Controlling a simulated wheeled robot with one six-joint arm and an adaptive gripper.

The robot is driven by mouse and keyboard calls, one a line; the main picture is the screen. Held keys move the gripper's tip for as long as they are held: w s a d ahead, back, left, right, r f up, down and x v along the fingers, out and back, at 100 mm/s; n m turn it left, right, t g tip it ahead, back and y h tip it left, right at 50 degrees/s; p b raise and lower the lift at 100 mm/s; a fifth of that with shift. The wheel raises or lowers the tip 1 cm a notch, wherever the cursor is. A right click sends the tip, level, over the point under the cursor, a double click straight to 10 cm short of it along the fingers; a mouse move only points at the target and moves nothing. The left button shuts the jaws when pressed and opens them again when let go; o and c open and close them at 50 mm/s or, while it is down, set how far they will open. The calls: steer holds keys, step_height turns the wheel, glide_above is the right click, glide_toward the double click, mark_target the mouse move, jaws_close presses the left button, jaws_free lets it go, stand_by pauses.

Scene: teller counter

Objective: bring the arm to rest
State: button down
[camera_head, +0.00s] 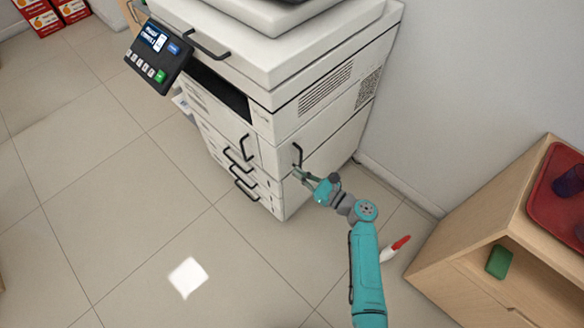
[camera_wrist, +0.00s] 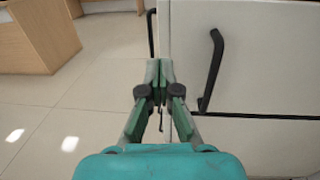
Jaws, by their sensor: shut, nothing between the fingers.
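My arm reaches from the bottom of the head view toward the large white copier (camera_head: 285,160). My gripper (camera_head: 298,174) is close to the copier's lower front corner, just below a dark side-panel handle (camera_head: 297,155). In the wrist view the green fingers of my gripper (camera_wrist: 159,68) are together at the tips, with nothing between them. The dark handle (camera_wrist: 211,70) stands to the right of the fingers and apart from them. The panel (camera_wrist: 265,60) behind it looks closed. Whether the fingertips touch the copier I cannot tell.
A wooden cabinet (camera_head: 470,235) with a red tray (camera_head: 545,205) and a green block (camera_head: 499,261) stands at the right. A red and white object (camera_head: 396,249) lies near my arm. Several dark drawer handles (camera_head: 240,165) stick out at the copier's front. Tiled floor (camera_head: 110,220) at the left is clear.

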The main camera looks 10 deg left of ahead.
steer(key=v, duration=0.7)
steer(key=shift+s, duration=0.3)
steer(key=s+d+f+n+t+h, duration=0.1)
steer(key=s+d+f+n+h, duration=0.3)
steer(key=s+f, duration=0.65)
steer(key=s+d+n+t+h, duration=0.25)
steer(key=s+d+h, duration=0.55)
steer(key=s, duration=0.5)
steer(key=s+d+r+n+t+h, duration=0.1)
steer(key=s+d+r+n+h, duration=0.2)
steer(key=s+d+r+n, duration=0.7)
steer(key=s+r+n+t+h, duration=0.1)
steer(key=s+r+n+t, duration=0.2)
steer(key=r, duration=1.3)
steer(key=s+n, duration=0.3)
steer(key=s, duration=0.1)
steer(key=shift+a+r, duration=0.25)
